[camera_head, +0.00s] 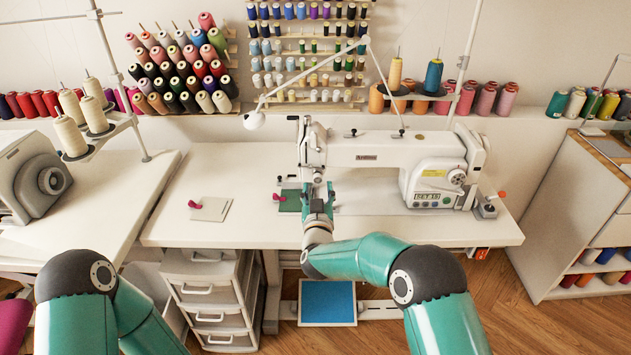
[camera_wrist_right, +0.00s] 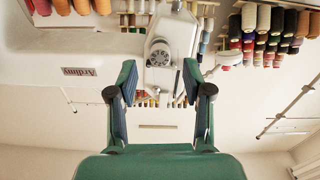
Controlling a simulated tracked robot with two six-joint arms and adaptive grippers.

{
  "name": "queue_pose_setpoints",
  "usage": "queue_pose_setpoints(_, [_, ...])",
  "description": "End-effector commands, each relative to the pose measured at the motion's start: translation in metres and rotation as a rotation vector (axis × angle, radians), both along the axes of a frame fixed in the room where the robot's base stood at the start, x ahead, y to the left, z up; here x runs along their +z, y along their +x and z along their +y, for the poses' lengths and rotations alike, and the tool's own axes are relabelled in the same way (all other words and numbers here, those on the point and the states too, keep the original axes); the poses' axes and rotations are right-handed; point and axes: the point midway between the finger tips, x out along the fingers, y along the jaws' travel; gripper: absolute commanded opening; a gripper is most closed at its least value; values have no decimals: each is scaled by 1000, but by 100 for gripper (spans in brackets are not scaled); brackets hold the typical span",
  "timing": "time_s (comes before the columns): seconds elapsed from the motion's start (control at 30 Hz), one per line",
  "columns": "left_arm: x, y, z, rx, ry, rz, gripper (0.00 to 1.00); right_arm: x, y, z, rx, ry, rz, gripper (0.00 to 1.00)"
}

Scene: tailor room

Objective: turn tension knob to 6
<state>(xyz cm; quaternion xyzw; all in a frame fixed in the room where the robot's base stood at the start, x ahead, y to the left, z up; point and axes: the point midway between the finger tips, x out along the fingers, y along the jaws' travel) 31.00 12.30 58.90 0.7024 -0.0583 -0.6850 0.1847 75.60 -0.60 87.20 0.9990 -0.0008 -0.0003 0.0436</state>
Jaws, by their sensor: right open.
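The white sewing machine (camera_head: 375,151) stands on the white table. In the right wrist view, which is upside down, its head (camera_wrist_right: 172,75) carries a round grey dial (camera_wrist_right: 160,53), which looks like the tension knob. My right gripper (camera_head: 318,192) is in front of the machine head, at its left end. In the right wrist view my right gripper (camera_wrist_right: 160,85) is open and empty, its two fingers apart, with the dial beyond and between them. I see no contact. The dial's numbers are too small to read. My left gripper is out of view; only its arm shows.
A small display (camera_head: 434,197) on the machine seems to read "SET 15". A green cloth piece (camera_head: 289,201) lies left of my right gripper, and a pink item sits on a pale pad (camera_head: 212,209). A thread stand (camera_head: 133,113) rises at left. The table front is mostly clear.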

Motion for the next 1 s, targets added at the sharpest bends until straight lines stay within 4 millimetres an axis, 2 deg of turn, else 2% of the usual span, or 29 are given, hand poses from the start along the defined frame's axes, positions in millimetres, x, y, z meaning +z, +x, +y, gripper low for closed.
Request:
queue_pose_setpoints(0.1, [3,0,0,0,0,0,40,0,15,0,0,1,0,50])
queue_pose_setpoints(0.3, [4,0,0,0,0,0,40,0,29,0,0,0,0,50])
queue_pose_setpoints(0.67, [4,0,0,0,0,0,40,0,32,1,2,0,0,50])
queue_pose_setpoints(0.9, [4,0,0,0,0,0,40,0,32,1,2,0,0,12])
queue_pose_setpoints(0.97, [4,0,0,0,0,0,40,0,32,1,2,0,0,2])
queue_pose_setpoints(1.0, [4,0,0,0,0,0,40,0,32,1,2,0,0,0])
